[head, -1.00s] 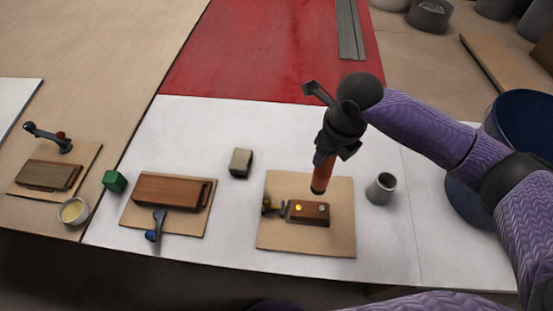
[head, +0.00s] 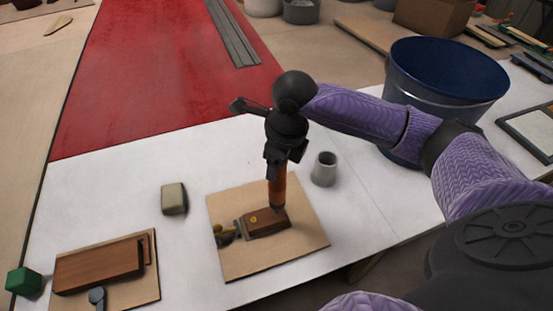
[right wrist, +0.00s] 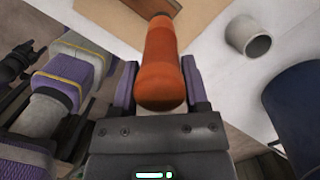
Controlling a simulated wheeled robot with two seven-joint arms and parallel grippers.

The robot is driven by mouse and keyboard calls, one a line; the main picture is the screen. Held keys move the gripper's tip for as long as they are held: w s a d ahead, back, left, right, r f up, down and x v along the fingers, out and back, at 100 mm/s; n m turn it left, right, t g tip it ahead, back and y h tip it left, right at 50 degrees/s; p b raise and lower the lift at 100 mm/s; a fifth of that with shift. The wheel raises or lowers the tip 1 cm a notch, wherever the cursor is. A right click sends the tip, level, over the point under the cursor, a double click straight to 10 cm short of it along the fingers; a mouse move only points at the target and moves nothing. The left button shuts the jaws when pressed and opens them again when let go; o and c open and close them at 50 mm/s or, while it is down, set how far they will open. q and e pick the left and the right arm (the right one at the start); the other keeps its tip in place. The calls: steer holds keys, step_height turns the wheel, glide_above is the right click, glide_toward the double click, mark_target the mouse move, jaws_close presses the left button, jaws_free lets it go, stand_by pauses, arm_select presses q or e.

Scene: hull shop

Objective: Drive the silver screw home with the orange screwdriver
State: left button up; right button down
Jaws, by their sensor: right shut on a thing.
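My right gripper (head: 279,163) is shut on the orange screwdriver (head: 278,187) and holds it upright, tip down, over the right end of a brown wooden block (head: 265,224). The orange handle also shows between the fingers in the right wrist view (right wrist: 162,65). A gold screw (head: 253,219) sits in the block left of the screwdriver. The silver screw is hidden at the screwdriver's lower end; I cannot tell if the tip touches it. What looks like my left gripper (right wrist: 18,62) shows dark at the left edge of the right wrist view; its jaws are unclear.
The block lies on a tan board (head: 298,250) beside a brass-coloured clamp (head: 225,234). A grey cup (head: 325,169) stands right of it, a large blue bucket (head: 447,85) farther right. A beige block (head: 174,198) and a green cube (head: 24,281) are left.

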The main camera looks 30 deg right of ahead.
steer(key=shift+r+p, duration=0.2)
steer(key=shift+p, duration=0.15)
stand_by(0.3)
steer(key=shift+f+p, duration=0.3)
steer(key=shift+f, duration=0.75)
stand_by(3.5)
step_height(320, 180, up, 7)
steer(key=p, duration=0.7)
steer(key=shift+r, duration=0.15)
